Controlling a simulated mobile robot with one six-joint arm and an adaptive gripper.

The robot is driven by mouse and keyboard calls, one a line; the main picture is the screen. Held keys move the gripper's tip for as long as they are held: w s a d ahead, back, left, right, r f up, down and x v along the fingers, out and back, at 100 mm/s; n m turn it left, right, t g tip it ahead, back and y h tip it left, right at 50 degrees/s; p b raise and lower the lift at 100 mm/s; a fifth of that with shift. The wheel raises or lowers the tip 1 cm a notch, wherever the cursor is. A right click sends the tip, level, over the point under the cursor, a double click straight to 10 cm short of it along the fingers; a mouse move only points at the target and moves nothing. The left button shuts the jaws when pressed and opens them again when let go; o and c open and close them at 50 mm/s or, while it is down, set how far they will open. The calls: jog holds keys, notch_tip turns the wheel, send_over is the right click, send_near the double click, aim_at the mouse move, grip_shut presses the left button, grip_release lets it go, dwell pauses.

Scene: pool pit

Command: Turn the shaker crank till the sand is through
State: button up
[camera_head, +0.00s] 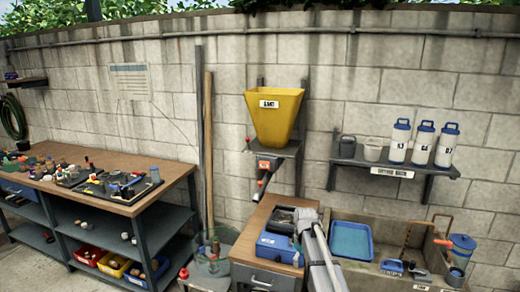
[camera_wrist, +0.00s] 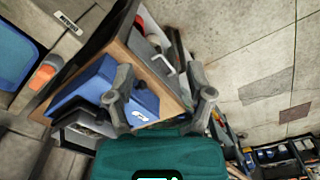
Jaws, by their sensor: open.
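My gripper (camera_wrist: 161,82) shows in the wrist view with its two fingers spread and nothing between them. Beyond the fingers are a wooden-topped cabinet and a blue box (camera_wrist: 88,90); touching or apart I cannot tell. In the head view my arm reaches up beside the cabinet top (camera_head: 262,213), where the blue box (camera_head: 279,248) and a dark open-topped box (camera_head: 283,219) sit. A yellow hopper (camera_head: 274,117) with a label is on the wall, with a small red-knobbed lever (camera_head: 249,142) beside it. I cannot make out the shaker crank or any sand for certain.
A sink (camera_head: 368,279) with a blue tray (camera_head: 351,240) is right of the cabinet. A wall shelf (camera_head: 394,166) holds white bottles with blue lids. A cluttered workbench (camera_head: 130,205) stands left. A clear bucket (camera_head: 212,262) with long poles is between bench and cabinet.

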jog(key=s+d+f+m+b, duration=0.1)
jog(key=s+m, duration=0.3)
jog(key=s, duration=0.7)
jog(key=s+f+m+b, duration=0.2)
jog(key=s+f+m, duration=0.1)
jog(key=s, duration=0.9)
jog(key=shift+d+m+b, duration=0.35)
jog(key=shift+d+m, duration=0.05)
jog(key=shift+m, duration=0.1)
jog(key=shift+c, duration=0.8)
